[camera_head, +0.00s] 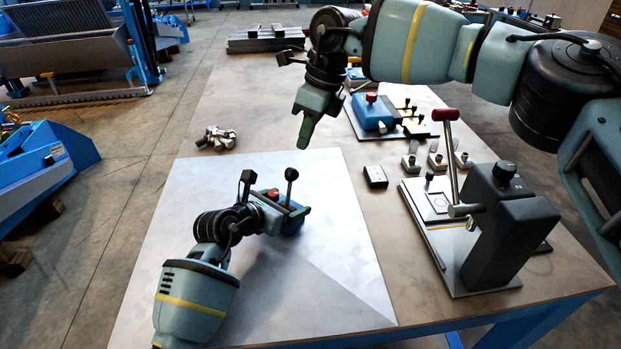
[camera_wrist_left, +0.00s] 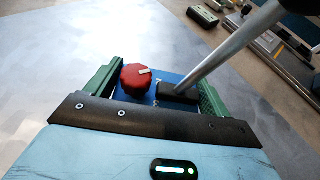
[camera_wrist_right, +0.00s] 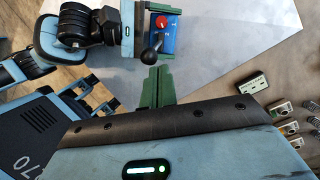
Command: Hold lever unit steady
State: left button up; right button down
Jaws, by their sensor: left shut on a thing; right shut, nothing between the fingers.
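The lever unit is a blue box (camera_head: 291,227) with a red knob (camera_head: 272,194) and an upright metal lever topped by a black ball (camera_head: 291,174). It sits on the grey sheet. My left gripper (camera_head: 282,208) is shut on it. The left wrist view shows green fingers (camera_wrist_left: 155,92) on opposite sides of the unit, with the red knob (camera_wrist_left: 135,79) and lever (camera_wrist_left: 228,50) between them. My right gripper (camera_head: 304,136) is shut and empty, above and behind the unit. In the right wrist view its closed fingers (camera_wrist_right: 158,88) appear just below the lever's black ball (camera_wrist_right: 151,57).
A press-like fixture (camera_head: 508,232) with a red-handled lever stands at the right. A small dark box (camera_head: 375,177) and several small clamps lie between. A blue device with a red button (camera_head: 372,112) is behind. Metal pieces (camera_head: 217,138) lie at the left. The sheet's front is clear.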

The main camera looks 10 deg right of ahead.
jog(key=s+d+f+n+t+y, duration=0.2)
jog(key=s+d+t+y, duration=0.2)
jog(key=s+d+y, duration=0.2)
jog(key=shift+s+d+f+n+t+y, duration=0.35)
jog(key=shift+d+y, duration=0.75)
jog(key=shift+d, duration=0.65)
jog(key=shift+w+f, duration=0.1)
send_near(290, 189)
jog(key=w+a, duration=0.2)
jog(key=a, duration=0.1)
jog(key=shift+a+f, duration=0.1)
jog(key=shift+f, duration=0.25)
